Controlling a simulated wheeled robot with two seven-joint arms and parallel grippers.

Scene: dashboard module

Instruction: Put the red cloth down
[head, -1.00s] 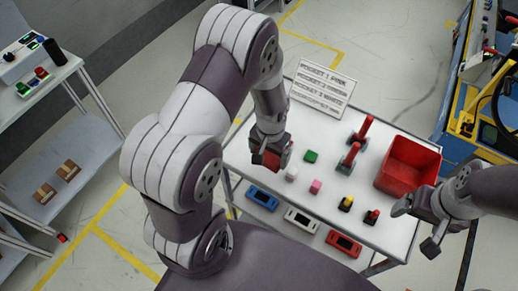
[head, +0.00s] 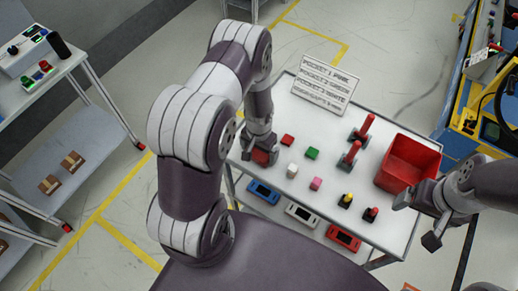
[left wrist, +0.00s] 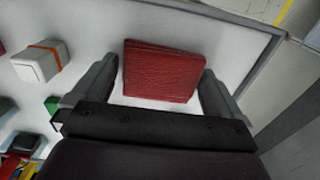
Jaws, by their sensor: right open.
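The red cloth (left wrist: 160,72) is a folded, flat red pad between the two fingers of my left gripper (left wrist: 158,78) in the left wrist view. In the head view, the cloth (head: 262,157) shows under my left gripper (head: 259,143), over the left part of the white table (head: 335,205). I cannot tell whether its underside touches the tabletop. My right gripper (head: 417,222) is open and empty near the table's right edge, in front of the red bin (head: 410,165).
Red (head: 288,140), green (head: 312,153), white (head: 292,170) and pink (head: 316,183) blocks lie right of the left gripper. Red-handled tools (head: 362,130), small knobbed parts (head: 346,200) and a sign (head: 320,82) stand on the table. The left back surface is clear.

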